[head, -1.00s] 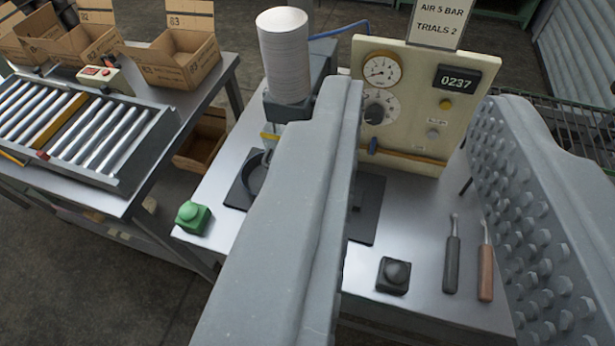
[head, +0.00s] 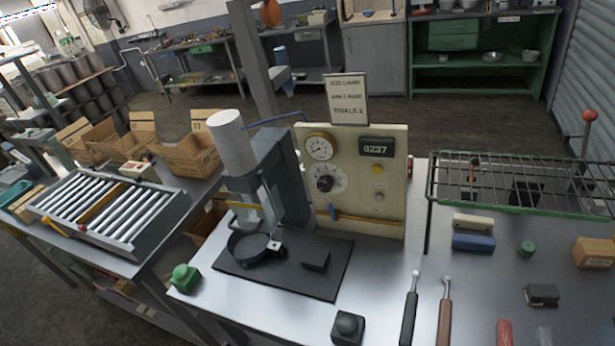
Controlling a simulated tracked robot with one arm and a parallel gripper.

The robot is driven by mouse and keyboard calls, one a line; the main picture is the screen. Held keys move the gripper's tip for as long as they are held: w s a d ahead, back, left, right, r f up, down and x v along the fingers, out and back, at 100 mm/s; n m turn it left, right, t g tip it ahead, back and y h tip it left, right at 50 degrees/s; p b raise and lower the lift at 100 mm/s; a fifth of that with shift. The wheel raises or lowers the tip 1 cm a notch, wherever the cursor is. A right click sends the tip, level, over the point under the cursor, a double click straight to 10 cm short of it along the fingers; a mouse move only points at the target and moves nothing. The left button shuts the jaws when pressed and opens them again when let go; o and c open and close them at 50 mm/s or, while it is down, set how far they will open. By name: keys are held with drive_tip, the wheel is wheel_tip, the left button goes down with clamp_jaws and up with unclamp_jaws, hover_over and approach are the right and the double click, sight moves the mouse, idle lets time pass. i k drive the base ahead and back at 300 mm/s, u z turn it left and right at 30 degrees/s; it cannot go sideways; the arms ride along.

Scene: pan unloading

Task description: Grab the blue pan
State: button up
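A round, dark blue-grey pan (head: 252,249) sits under the press (head: 268,185) on a black mat (head: 300,285) on the metal bench. Its colour reads nearly black here, and no other pan shows on this bench. A pale clamp-like part hangs just above the pan, and a small pale piece is at its right rim. The press partly hides the pan's back. My gripper is out of the picture, so its opening and its distance from the pan do not show.
A gauge panel (head: 365,180) stands behind the mat. A green button box (head: 184,279) and black button box (head: 347,328) stand at the front. Two handled tools (head: 410,310) lie right of the mat. A wire rack (head: 520,185) is at the right; a roller conveyor (head: 110,215) is left.

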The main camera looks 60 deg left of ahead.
sight(246, 248)
drive_tip(key=z, duration=1.35)
drive_tip(key=k, duration=1.8)
drive_tip(key=u, duration=2.45)
drive_tip(key=i, duration=1)
